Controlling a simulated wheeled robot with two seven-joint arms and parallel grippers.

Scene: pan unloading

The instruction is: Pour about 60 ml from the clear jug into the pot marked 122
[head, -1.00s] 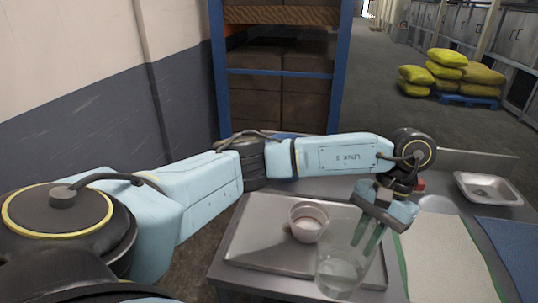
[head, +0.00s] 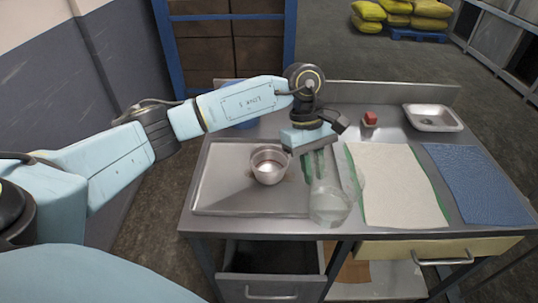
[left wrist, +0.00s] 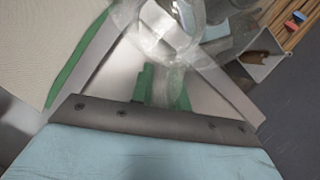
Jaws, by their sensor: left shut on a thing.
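The clear jug (head: 328,208) is near the tray's front right corner in the head view, with some clear liquid low in it. My left gripper (head: 318,168) is shut on the jug, its green fingers showing partly through the clear wall. The jug and the green fingers (left wrist: 162,88) also show in the left wrist view. A small metal pot (head: 269,165) stands upright on the metal tray (head: 215,190), to the left of the jug and apart from it. No number on the pot is readable. My right gripper is not in view.
A cream cloth with green edges (head: 395,185) lies right of the jug, with a blue mat (head: 480,185) beyond it. A small red object (head: 370,118) and a white metal dish (head: 433,118) are at the back. The tray's left part is clear.

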